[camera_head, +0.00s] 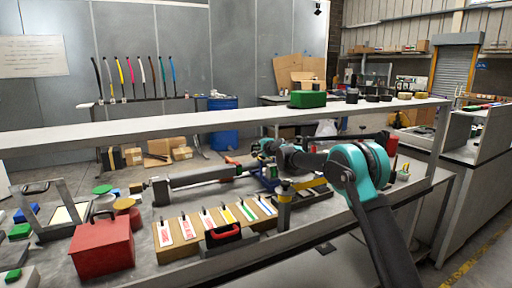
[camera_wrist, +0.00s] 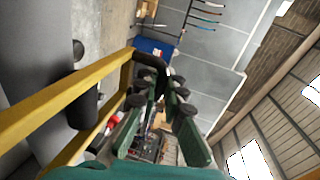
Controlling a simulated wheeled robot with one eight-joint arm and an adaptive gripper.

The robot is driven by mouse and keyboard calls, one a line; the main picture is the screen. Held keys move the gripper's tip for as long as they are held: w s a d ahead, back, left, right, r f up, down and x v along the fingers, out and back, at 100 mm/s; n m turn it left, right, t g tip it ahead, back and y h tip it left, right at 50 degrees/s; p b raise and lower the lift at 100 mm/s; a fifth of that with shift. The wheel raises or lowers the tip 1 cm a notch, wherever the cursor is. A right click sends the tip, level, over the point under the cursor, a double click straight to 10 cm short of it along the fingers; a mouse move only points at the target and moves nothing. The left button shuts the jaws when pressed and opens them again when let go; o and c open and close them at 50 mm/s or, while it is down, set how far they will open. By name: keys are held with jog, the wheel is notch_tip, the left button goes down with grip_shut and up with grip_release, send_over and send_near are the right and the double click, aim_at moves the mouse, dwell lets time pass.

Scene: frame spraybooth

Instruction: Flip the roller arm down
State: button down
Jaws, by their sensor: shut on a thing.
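In the wrist view, a yellow frame (camera_wrist: 62,98) with a black curved end piece (camera_wrist: 150,60) runs in from the left; I take it as the roller arm. My gripper's green fingers (camera_wrist: 161,82) are closed on its black end piece. A large grey cylinder (camera_wrist: 38,65) lies left of the frame. In the head view, my arm reaches left over the bench, and a yellow bar (camera_head: 311,183) shows beneath it. The fingertips are small and partly hidden there. A grey roller-like cylinder (camera_head: 203,178) lies left of them.
A white shelf (camera_head: 200,125) spans the bench above my arm. A box of coloured labels (camera_head: 205,232), a red box (camera_head: 102,247) and a yellow-banded post (camera_head: 284,208) stand on the bench. A green box (camera_head: 308,99) sits on the shelf. Clutter fills the bench's left end.

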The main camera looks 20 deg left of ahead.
jog(key=c, duration=1.9)
grip_release()
jog(key=shift+f, duration=0.15)
jog(key=v, duration=1.2)
